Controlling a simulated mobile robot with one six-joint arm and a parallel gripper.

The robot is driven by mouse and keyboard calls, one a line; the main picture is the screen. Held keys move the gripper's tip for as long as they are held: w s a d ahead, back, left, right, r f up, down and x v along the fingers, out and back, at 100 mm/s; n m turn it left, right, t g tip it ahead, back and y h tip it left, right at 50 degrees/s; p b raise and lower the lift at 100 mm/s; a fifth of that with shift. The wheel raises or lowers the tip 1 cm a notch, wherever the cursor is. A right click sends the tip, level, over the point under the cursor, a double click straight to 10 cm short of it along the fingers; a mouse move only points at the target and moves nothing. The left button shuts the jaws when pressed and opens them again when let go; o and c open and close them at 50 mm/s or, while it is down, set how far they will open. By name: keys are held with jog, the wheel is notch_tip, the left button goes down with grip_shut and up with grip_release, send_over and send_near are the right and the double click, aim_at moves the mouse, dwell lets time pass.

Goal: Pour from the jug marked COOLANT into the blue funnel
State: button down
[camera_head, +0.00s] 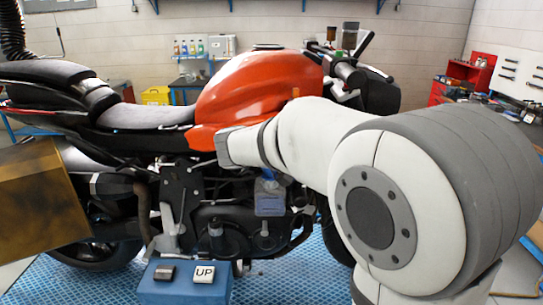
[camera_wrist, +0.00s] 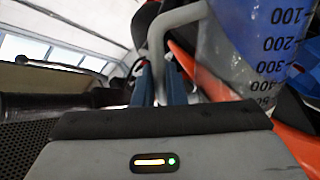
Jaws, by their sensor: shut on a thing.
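My gripper (camera_wrist: 160,84) is shut on the grey handle (camera_wrist: 178,20) of a translucent jug (camera_wrist: 226,52) in the wrist view. The jug's side has dark scale marks from 100 to 400. No COOLANT marking is readable. In the head view, a pale bluish translucent jug (camera_head: 270,200) shows below my forearm, in front of the motorcycle's engine; my fingers are hidden there. A blue piece (camera_wrist: 304,82) shows at the right of the wrist view; I cannot tell whether it is the funnel. I cannot make out the funnel in the head view, nor any pouring.
An orange motorcycle (camera_head: 255,85) stands on a blue grid mat (camera_head: 305,272). A blue box (camera_head: 185,288) with an UP button (camera_head: 204,273) is in front. A brown box (camera_head: 38,215) is at the left. Several bottles (camera_head: 188,47) stand behind, and a red toolbox (camera_head: 470,72) is at right.

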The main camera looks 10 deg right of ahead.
jog(key=shift+w+a+r+n+g, duration=0.15)
jog(key=shift+w+a+r+n, duration=0.1)
jog(key=shift+w+r+n, duration=0.4)
jog(key=shift+w+a+r+n+g, duration=0.2)
jog(key=shift+w+r+n, duration=0.25)
jog(key=shift+r, duration=0.3)
dwell(5.6)
jog(key=f+b, duration=0.1)
jog(key=s+f+m+b, duration=0.1)
jog(key=b, duration=0.1)
jog(key=shift+s+d, duration=0.15)
jog(key=shift+d, duration=0.1)
jog(key=shift+s+d+f+m+b, duration=0.2)
jog(key=shift+s+f+m+b, duration=0.2)
jog(key=shift+m+b, duration=0.15)
jog(key=shift+s+d+f+m+t+b, duration=0.15)
jog(key=shift+f+m+t+b, duration=0.15)
jog(key=shift+b, duration=0.3)
jog(key=shift+s+f+m+t+b, duration=0.15)
jog(key=shift+f+t+b, duration=0.1)
jog(key=shift+f+b, duration=0.25)
jog(key=shift+s+d+f+m+b, duration=0.15)
jog(key=shift+s+f+m+b, duration=0.4)
jog(key=shift+b, duration=0.65)
jog(key=shift+w+r, duration=0.1)
jog(key=shift+r, duration=0.05)
